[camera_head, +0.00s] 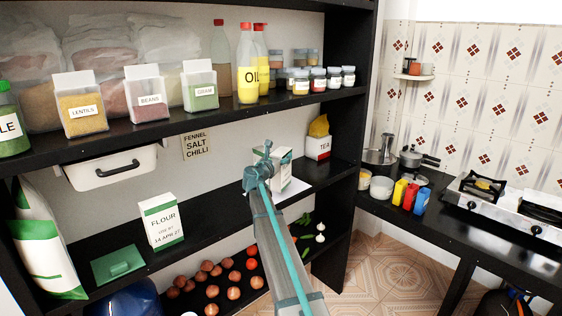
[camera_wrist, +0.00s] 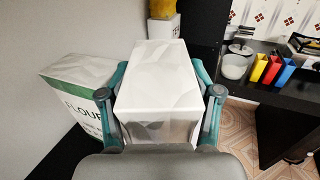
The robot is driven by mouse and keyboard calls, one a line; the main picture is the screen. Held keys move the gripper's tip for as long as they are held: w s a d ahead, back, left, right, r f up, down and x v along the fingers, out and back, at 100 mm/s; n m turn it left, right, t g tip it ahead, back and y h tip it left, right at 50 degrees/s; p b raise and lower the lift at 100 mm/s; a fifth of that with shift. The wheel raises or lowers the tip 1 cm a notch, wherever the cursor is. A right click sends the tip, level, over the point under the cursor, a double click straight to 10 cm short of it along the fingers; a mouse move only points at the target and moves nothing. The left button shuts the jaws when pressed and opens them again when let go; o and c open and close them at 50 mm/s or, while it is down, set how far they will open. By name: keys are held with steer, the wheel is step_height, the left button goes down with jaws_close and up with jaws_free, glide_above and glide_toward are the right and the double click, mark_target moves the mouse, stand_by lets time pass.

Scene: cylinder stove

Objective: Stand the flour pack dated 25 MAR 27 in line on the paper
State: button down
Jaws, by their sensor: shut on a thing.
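My gripper (camera_head: 262,172) is over the middle shelf, its fingers closed on the sides of a white pack. In the wrist view, the held pack (camera_wrist: 158,75) fills the space between the teal fingers (camera_wrist: 160,112). Its date is not readable. Another flour pack (camera_wrist: 78,75) stands to its left in the wrist view, with its date cut off. In the head view, white and green packaging (camera_head: 283,165) shows behind my gripper, partly hidden. White paper (camera_head: 298,187) shows under it. A flour pack dated 14 APR 27 (camera_head: 161,221) stands farther left on the shelf.
A tea box (camera_head: 318,147) stands at the back right of the middle shelf. The upper shelf (camera_head: 150,130) overhangs. Bare shelf lies between the dated pack and my gripper.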

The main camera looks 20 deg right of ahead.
steer(key=shift+s+f, duration=0.1)
steer(key=shift+f, duration=1.05)
steer(key=shift+c, duration=2.4)
jaws_free()
steer(key=b+v, duration=0.2)
steer(key=v, duration=1)
steer(key=shift+b, duration=0.3)
